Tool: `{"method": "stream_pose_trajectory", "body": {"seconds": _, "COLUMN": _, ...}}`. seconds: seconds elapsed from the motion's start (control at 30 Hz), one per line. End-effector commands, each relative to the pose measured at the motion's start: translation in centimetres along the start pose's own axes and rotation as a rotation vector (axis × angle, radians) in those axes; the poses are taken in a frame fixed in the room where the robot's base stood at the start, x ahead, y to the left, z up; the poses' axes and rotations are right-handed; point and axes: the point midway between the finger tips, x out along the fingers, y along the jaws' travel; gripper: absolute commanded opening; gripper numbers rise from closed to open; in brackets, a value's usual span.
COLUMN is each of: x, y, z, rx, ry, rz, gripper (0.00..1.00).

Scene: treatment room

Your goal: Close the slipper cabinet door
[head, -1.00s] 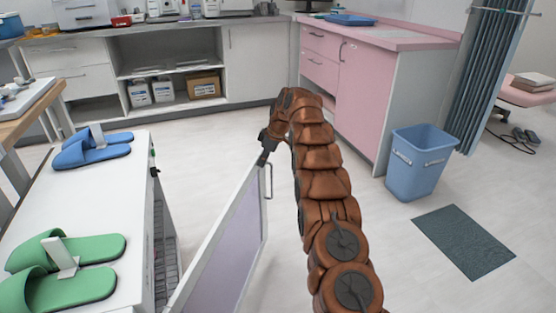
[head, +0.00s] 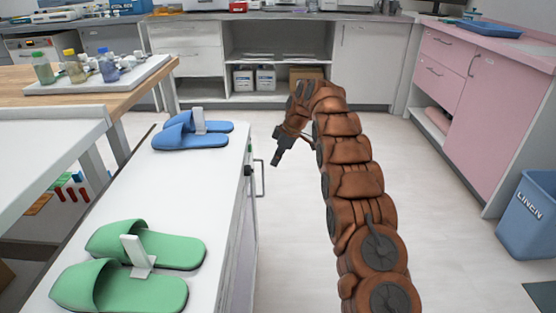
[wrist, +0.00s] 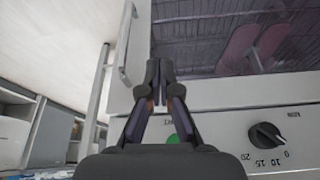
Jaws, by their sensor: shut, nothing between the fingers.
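The slipper cabinet (head: 205,215) stands at the left with its white top bare between two pairs of slippers. Its door, seen almost edge-on in the head view, lies flush or nearly flush with the front; a small gap cannot be ruled out. The door handle (head: 261,178) sticks out near the far end. In the wrist view the door (wrist: 230,92) has a tinted window with reddish slippers behind it, beside the control panel (wrist: 215,128). My gripper (head: 276,163) is shut and empty just outside the door, near the handle (wrist: 125,45); contact cannot be told.
Green slippers (head: 150,247) and blue slippers (head: 192,138) sit on the cabinet top. A wooden table (head: 110,84) with bottles stands behind left. A pink cabinet (head: 490,115) and blue bin (head: 527,218) are at right. The floor between is clear.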

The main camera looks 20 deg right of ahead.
Motion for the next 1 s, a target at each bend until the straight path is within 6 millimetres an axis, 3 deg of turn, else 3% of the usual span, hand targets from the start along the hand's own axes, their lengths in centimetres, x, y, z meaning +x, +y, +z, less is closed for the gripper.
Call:
{"method": "stream_pose_trajectory", "body": {"seconds": 0.57, "x": -0.4, "y": 0.3, "z": 1.0, "rx": 0.008, "ry": 0.0, "rz": 0.004, "gripper": 0.0}}
{"method": "stream_pose_trajectory", "body": {"seconds": 0.73, "x": -0.8, "y": 0.6, "z": 2.4, "rx": 0.009, "ry": 0.0, "rz": 0.005, "gripper": 0.0}}
{"method": "stream_pose_trajectory", "body": {"seconds": 0.87, "x": -1.6, "y": 1.1, "z": 4.5, "rx": 0.01, "ry": 0.001, "rz": 0.007, "gripper": 0.0}}
{"method": "stream_pose_trajectory", "body": {"seconds": 1.0, "x": -4.2, "y": 1.1, "z": 4.2, "rx": 0.005, "ry": 0.001, "rz": 0.004, "gripper": 0.0}}
